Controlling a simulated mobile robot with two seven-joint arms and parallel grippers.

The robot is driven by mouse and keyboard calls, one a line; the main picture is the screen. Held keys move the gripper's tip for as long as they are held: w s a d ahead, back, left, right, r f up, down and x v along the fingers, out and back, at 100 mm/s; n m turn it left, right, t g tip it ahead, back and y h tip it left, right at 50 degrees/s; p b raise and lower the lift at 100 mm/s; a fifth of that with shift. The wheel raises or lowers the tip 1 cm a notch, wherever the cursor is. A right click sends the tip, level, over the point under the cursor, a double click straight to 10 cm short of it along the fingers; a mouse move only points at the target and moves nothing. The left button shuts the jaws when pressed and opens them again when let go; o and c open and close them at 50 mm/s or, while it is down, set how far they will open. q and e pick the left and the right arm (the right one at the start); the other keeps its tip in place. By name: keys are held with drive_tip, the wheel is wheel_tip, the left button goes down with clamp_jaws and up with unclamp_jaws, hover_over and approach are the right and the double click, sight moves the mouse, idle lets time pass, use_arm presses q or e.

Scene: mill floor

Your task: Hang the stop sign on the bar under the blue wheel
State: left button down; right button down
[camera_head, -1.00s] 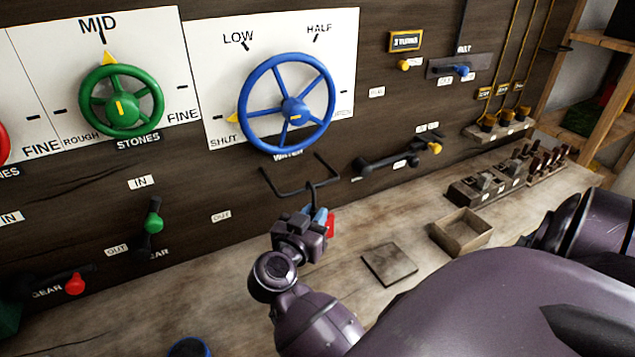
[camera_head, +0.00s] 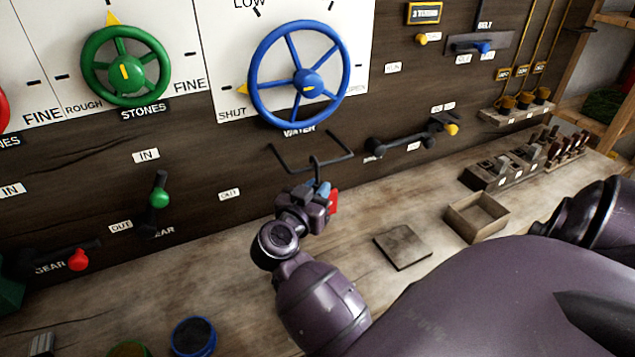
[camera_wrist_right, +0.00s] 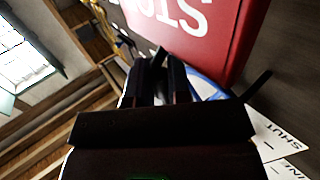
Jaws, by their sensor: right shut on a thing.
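The blue wheel (camera_head: 307,82) is on the wall panel, above the word WATER. Under it a black bar (camera_head: 335,161) with upturned ends juts out from the panel. My right gripper (camera_head: 320,190) is just below and in front of the bar, shut on the stop sign (camera_head: 334,201). In the head view only a small red part of the sign shows beside the fingers. In the right wrist view the sign (camera_wrist_right: 235,45) is a large red plate with white letters, partly cut off. A dark hook-like piece overlaps the bar's middle; whether they touch I cannot tell. My left gripper is not in view.
A green wheel (camera_head: 126,72) and a green-knobbed lever (camera_head: 159,195) are to the left. An open wooden box (camera_head: 477,217) and a flat square plate (camera_head: 402,247) are on the bench.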

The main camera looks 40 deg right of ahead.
drive_tip(key=shift+f, duration=0.2)
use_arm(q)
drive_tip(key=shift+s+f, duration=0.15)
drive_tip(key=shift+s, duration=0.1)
use_arm(e)
drive_tip(key=c, duration=1)
unclamp_jaws()
